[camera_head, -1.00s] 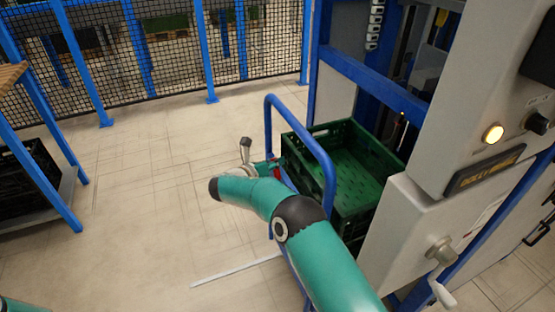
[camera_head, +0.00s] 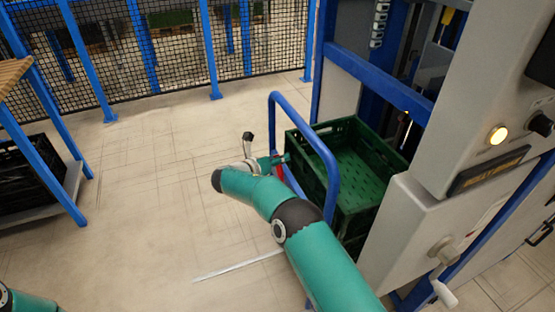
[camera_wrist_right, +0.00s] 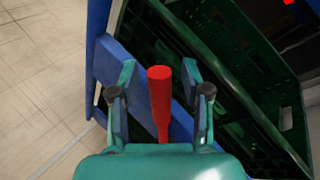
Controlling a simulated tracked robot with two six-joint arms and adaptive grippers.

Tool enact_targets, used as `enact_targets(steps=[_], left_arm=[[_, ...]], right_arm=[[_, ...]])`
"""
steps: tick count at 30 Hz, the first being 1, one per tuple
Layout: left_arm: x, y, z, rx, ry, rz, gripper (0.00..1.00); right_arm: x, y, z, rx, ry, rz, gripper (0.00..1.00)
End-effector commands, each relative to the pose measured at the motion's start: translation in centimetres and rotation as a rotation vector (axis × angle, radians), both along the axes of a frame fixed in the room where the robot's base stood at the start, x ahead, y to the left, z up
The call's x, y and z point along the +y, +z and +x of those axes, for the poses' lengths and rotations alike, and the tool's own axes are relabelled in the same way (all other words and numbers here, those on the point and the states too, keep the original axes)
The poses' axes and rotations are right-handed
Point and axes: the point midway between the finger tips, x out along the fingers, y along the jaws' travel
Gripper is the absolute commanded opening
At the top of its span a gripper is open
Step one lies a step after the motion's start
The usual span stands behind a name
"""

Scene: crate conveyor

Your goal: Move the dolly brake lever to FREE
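The brake lever is a red handle (camera_wrist_right: 160,98) in the right wrist view, rising in front of a blue frame bar. In the head view only a little red (camera_head: 281,172) shows beside the blue dolly handle (camera_head: 333,165). My right gripper (camera_wrist_right: 157,82) is open, with one finger on each side of the red lever and a gap visible on both sides. In the head view the right gripper (camera_head: 272,162) is at the dolly's left side, partly hidden by its own wrist. My left gripper is out of view; a piece of my left arm shows at the bottom left corner.
Green crates (camera_head: 360,206) stand on the dolly behind the blue handle. A grey control cabinet (camera_head: 400,230) with a lit button stands to the right. A rack with a black crate (camera_head: 25,180) is at the left. The floor between is clear.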

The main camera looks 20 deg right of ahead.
Motion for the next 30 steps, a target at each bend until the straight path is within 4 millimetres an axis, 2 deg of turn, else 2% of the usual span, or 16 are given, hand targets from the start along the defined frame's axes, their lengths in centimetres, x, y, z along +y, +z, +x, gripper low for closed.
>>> enact_targets(steps=[5, 10, 24, 30], left_arm=[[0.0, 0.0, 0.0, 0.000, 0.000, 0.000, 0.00], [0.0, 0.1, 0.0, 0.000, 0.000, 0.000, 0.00], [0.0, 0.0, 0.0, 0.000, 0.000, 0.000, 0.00], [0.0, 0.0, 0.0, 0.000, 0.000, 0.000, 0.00]], right_arm=[[0.1, 0.0, -0.1, 0.001, 0.000, 0.001, 0.47], [1.1, 0.4, -0.5, 0.000, 0.002, 0.001, 0.47], [8.1, 3.1, -4.7, 0.001, 0.001, 0.000, 0.47], [9.5, 3.7, -5.6, 0.000, 0.000, 0.000, 0.47]])
